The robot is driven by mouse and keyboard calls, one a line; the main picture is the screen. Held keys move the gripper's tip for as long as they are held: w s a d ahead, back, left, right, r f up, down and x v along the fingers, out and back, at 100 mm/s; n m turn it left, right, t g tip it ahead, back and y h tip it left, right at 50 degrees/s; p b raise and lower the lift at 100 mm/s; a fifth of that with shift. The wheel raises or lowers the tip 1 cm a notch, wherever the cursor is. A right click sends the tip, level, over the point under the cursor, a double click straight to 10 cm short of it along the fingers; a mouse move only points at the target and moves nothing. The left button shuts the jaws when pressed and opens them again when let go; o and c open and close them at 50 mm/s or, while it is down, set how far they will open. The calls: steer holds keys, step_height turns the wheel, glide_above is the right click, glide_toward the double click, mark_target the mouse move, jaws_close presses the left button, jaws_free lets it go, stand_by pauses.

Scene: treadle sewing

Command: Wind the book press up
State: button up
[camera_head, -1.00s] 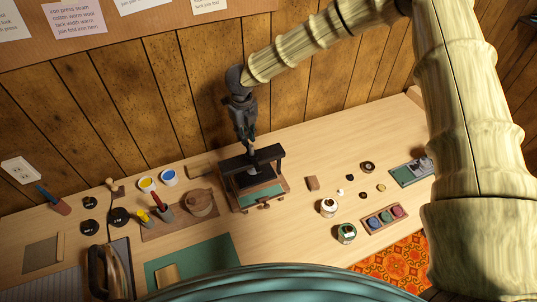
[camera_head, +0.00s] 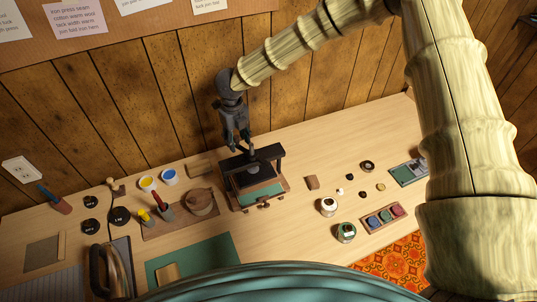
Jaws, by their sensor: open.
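The book press (camera_head: 276,156) stands near the back of the table, a dark frame on a wooden base with a green bed (camera_head: 261,194) at its front. A grey round piece shows at the middle of the press, under the crossbar. My gripper (camera_head: 238,146) hangs from above at the back left of the press, fingers pointing down and apart. It looks empty and clear of the press, though its tips overlap the frame's top left in the picture. The press's screw and handle are partly hidden or too small to make out.
The wooden wall is close behind.

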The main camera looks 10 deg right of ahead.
steer(key=shift+r+p, duration=2.35)
steer(key=shift+r, duration=1.2)
